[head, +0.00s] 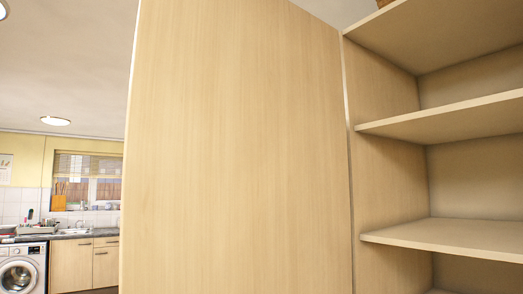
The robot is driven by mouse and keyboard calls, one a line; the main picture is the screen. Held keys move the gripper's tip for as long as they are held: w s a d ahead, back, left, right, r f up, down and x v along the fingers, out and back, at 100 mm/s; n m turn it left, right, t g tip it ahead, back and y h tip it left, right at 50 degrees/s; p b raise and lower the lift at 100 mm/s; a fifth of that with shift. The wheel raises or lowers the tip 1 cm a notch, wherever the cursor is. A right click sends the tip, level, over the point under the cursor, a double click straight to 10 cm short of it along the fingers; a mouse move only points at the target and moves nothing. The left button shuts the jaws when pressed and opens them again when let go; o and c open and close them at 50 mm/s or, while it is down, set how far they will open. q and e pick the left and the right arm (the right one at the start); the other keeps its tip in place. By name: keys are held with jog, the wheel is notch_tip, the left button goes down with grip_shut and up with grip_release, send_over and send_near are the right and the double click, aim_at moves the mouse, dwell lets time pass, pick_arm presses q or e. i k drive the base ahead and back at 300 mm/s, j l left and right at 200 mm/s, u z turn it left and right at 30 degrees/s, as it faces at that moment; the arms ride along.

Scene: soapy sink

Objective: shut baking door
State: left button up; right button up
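A tall, plain light-wood door (235,150) fills the middle of the head view and stands open, swung out from the left side of a wooden cupboard (385,170). Its right edge meets the cupboard's side along a narrow gap. The cupboard shows several shelves, and those in view are empty apart from something brown at the top edge. No baking oven door shows in this view. Neither of my grippers is in view.
Beyond the door's left edge is a kitchen with a white washing machine (22,270), wooden base units (72,265), a sink (75,231) and a window with a blind (88,166). The door blocks the view of the room behind it.

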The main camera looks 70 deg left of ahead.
aim_at(235, 178)
jog(key=k+j, duration=0.25)
jog(key=j, duration=0.15)
jog(key=k+j, duration=0.25)
jog(key=j, duration=0.2)
jog(key=k+j, duration=0.25)
jog(key=j, duration=0.15)
jog(key=k+j, duration=0.25)
jog(key=j, duration=0.2)
jog(key=i+j, duration=0.1)
jog(key=j, duration=0.35)
jog(key=i+j, duration=0.15)
jog(key=j, duration=0.35)
jog(key=i+j+z, duration=0.1)
jog(key=j, duration=0.35)
